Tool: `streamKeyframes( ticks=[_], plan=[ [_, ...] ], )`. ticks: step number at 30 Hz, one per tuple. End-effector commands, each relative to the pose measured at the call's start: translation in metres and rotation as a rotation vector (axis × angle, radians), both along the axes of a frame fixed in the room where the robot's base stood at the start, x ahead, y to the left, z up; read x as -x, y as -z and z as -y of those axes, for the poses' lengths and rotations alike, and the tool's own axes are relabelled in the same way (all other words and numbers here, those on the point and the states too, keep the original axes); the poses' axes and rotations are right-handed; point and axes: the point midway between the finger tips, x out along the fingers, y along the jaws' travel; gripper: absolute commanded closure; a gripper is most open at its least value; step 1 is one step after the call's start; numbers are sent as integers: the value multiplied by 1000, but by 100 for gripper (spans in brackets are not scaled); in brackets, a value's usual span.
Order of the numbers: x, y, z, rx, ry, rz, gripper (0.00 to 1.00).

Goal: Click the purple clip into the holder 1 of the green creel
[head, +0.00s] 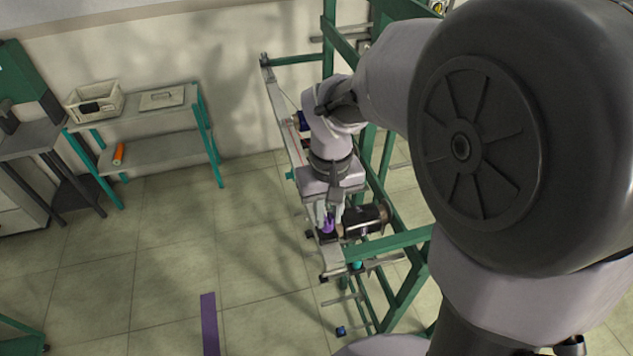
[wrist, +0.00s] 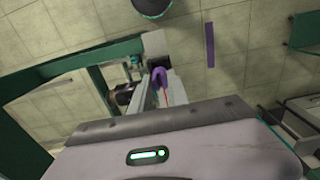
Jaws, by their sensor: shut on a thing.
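The purple clip (head: 328,224) is at the tip of my gripper (head: 330,216) in the head view, low beside the green creel (head: 398,241). My gripper is shut on the clip. In the wrist view the clip (wrist: 159,76) shows as a small purple hook shape beyond the gripper body, over the creel's grey rail. A dark roll (head: 366,219) sits on the creel just right of the clip. I cannot tell which holder is holder 1, nor whether the clip touches a holder.
A green-legged shelf table (head: 150,150) at the left carries a beige bin (head: 95,102) and an orange roll (head: 118,154). A purple strip (head: 209,322) lies on the tiled floor. The floor left of the creel is mostly clear.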

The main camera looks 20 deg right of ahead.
Motion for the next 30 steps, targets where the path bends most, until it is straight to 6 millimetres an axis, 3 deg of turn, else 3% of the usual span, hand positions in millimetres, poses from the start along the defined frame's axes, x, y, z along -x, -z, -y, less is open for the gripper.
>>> streamKeyframes(
  ticks=[19,25,26,29,30],
  plan=[
    [0,21,0,0,0,0,100],
    [0,19,0,0,0,0,100],
    [0,19,0,0,0,0,74],
    [0,19,0,0,0,0,54],
    [0,19,0,0,0,0,54]
  ],
)
